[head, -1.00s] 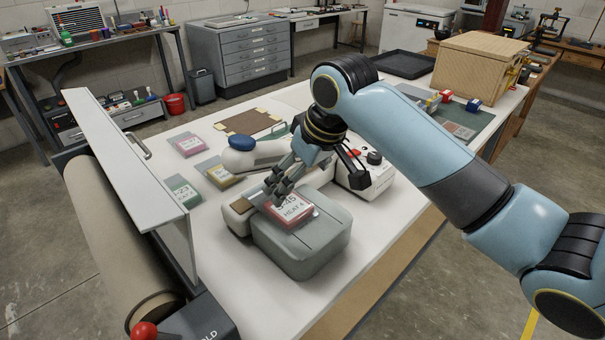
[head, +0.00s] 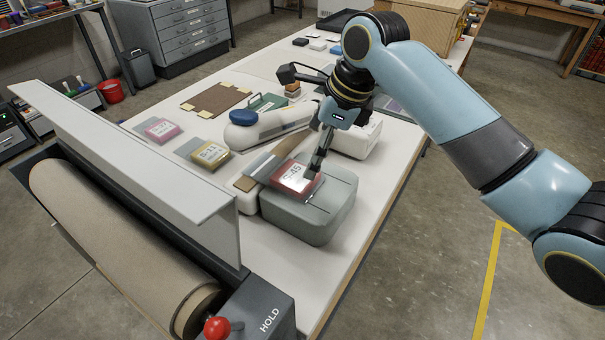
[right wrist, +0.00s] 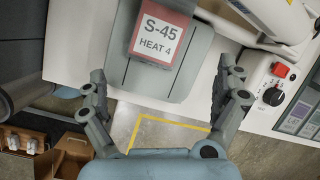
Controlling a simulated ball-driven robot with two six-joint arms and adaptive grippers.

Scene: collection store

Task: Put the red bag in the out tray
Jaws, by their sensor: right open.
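The red bag (head: 297,178) has a white label and lies flat on the rounded grey-green lid (head: 325,205) of a bench device. In the right wrist view the bag (right wrist: 160,35) reads "S-45 HEAT 4". My right gripper (head: 316,163) is at the bag's right side in the head view. In the right wrist view the right gripper (right wrist: 163,70) is open, its fingers apart on either side of the bag's near end, with nothing between them gripped. A black tray (head: 337,19) is partly visible at the far end of the bench; I cannot read any marking. My left gripper is out of view.
A pink bag (head: 160,130) and a yellow bag (head: 210,154) lie on the white bench left of the device. A blue-topped white device (head: 265,128) stands behind it. A paper roll (head: 115,235) and upright panel border the left. A wooden box (head: 425,25) stands at the back.

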